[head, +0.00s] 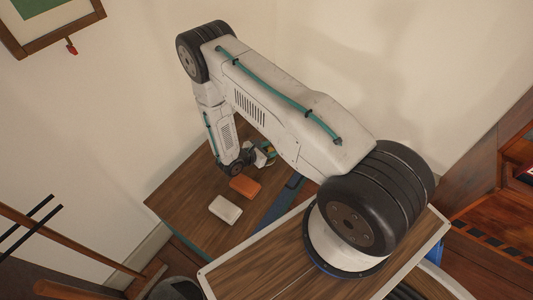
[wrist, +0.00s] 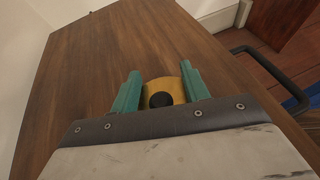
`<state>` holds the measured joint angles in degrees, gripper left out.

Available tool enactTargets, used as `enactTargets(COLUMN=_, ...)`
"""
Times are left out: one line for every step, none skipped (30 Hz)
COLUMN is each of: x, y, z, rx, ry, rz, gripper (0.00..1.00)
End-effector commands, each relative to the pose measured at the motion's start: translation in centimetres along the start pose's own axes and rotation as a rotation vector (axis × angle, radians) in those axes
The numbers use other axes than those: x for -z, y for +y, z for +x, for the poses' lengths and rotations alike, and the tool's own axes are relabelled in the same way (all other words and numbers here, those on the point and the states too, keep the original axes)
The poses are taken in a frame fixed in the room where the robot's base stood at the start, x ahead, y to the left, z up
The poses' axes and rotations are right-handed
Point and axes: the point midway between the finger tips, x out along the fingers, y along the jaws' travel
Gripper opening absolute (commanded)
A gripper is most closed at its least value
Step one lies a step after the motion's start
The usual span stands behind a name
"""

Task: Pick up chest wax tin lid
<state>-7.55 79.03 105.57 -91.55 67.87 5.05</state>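A yellow piece with a round black knob (wrist: 161,99), which looks like the wax tin lid, shows between my two teal fingers in the wrist view. My gripper (wrist: 161,80) has its fingers apart on either side of it. A thin strip of wood shows between the left finger and the yellow piece, while the right finger overlaps its right edge. Its near part is hidden by my gripper's body. In the head view my gripper (head: 266,151) is low over the far right part of the wooden top, with a small yellow patch by the fingers.
An orange block (head: 245,186) and a white block (head: 225,209) lie on the wooden top (head: 180,200) near my gripper. A dark curved handle (wrist: 272,68) stands beyond its edge in the wrist view. The wood ahead of the fingers is bare. Walls stand behind.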

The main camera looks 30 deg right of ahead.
Motion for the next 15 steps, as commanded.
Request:
enactTargets(x=0.28, y=-0.04, z=-0.02, rx=-0.001, ry=0.008, rz=-0.002, gripper=0.19)
enactTargets(x=0.31, y=-0.04, z=-0.03, rx=-0.001, ry=0.008, rz=-0.003, gripper=0.11)
enactTargets(x=0.35, y=-0.05, z=-0.05, rx=-0.002, ry=0.009, rz=-0.003, gripper=0.03)
enactTargets(x=0.39, y=-0.06, z=-0.07, rx=-0.002, ry=0.01, rz=-0.003, gripper=0.0)
enactTargets(x=0.42, y=-0.06, z=-0.09, rx=-0.002, ry=0.01, rz=-0.004, gripper=0.0)
enactTargets(x=0.47, y=-0.07, z=-0.11, rx=-0.002, ry=0.011, rz=-0.005, gripper=0.0)
enactTargets(x=0.5, y=-0.08, z=-0.13, rx=-0.003, ry=0.012, rz=-0.005, gripper=0.0)
enactTargets(x=0.52, y=-0.08, z=-0.14, rx=-0.003, ry=0.012, rz=-0.005, gripper=0.0)
enactTargets(x=0.55, y=-0.09, z=-0.16, rx=-0.003, ry=0.012, rz=-0.006, gripper=0.0)
enactTargets(x=0.56, y=-0.09, z=-0.17, rx=-0.003, ry=0.012, rz=-0.006, gripper=0.0)
enactTargets(x=0.58, y=-0.1, z=-0.18, rx=-0.003, ry=0.012, rz=-0.007, gripper=0.0)
enactTargets(x=0.6, y=-0.11, z=-0.19, rx=-0.004, ry=0.012, rz=-0.007, gripper=0.0)
enactTargets(x=0.61, y=-0.12, z=-0.2, rx=-0.004, ry=0.012, rz=-0.007, gripper=0.0)
enactTargets(x=0.61, y=-0.12, z=-0.21, rx=-0.004, ry=0.012, rz=-0.008, gripper=0.0)
enactTargets(x=0.59, y=-0.13, z=-0.23, rx=-0.004, ry=0.012, rz=-0.008, gripper=0.0)
